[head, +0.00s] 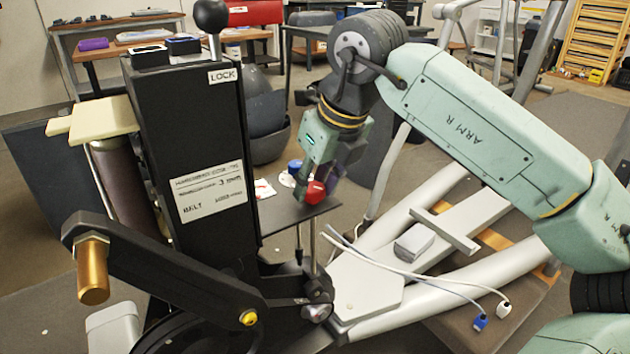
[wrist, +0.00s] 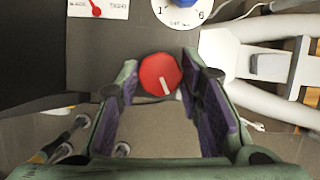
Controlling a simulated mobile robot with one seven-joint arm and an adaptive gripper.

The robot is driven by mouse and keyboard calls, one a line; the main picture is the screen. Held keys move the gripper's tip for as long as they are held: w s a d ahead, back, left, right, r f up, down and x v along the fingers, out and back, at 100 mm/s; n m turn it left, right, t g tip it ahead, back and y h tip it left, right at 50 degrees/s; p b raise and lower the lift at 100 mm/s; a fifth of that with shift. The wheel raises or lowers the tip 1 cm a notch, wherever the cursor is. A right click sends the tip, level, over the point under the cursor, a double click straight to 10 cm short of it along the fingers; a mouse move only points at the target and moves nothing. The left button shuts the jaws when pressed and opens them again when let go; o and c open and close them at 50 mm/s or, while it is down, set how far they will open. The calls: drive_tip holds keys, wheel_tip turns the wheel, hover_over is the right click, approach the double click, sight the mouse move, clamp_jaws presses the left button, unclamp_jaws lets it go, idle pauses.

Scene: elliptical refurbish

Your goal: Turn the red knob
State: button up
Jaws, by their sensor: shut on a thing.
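The red knob (head: 316,192) sits at the edge of a dark panel (head: 280,212) beside the black column. In the wrist view the red knob (wrist: 159,74) is round, with a white line pointing down and slightly right. My gripper (head: 313,187) reaches down to it from above. In the wrist view my gripper (wrist: 160,80) has its purple-padded fingers on both sides of the knob, shut on it. The knob's underside is hidden.
A blue knob (wrist: 181,3) on a white numbered dial and a small white plate with a red pointer (wrist: 96,8) are on the same panel. The black column (head: 190,150) stands close left. A pale frame (head: 440,225) with cables lies right.

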drive_tip(key=o, duration=1.1)
drive_tip(key=shift+o, duration=0.2)
drive_tip(key=shift+r, duration=0.1)
drive_tip(key=v, duration=1.1)
drive_tip(key=shift+s+r, duration=0.2)
drive_tip(key=shift+r, duration=0.15)
drive_tip(key=shift+d, duration=0.2)
